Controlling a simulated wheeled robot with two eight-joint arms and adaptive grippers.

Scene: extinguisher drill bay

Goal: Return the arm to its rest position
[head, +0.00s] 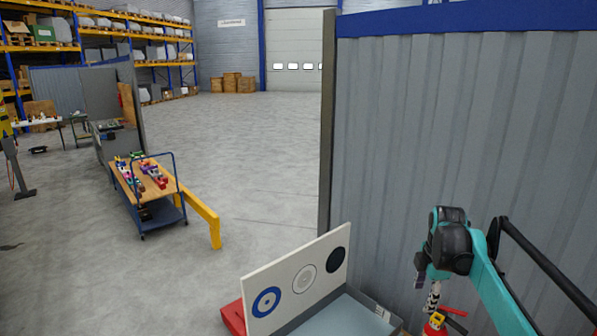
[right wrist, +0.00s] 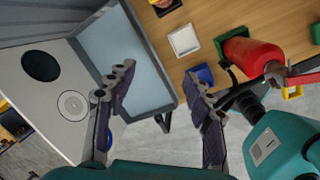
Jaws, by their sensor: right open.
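My right arm, teal and black, comes in from the right in the head view. Its gripper (head: 427,285) hangs down above the right end of the bench. In the right wrist view the gripper (right wrist: 158,88) is open, its two dark-padded fingers apart with nothing between them. My left gripper is in neither view.
A white target board (head: 298,282) with circles stands beside a blue-grey tray (head: 345,318). The wooden bench (right wrist: 215,22) holds a white square (right wrist: 184,40) and a blue block (right wrist: 203,74). A grey corrugated wall (head: 450,110) rises behind. A cart (head: 150,185) stands far left.

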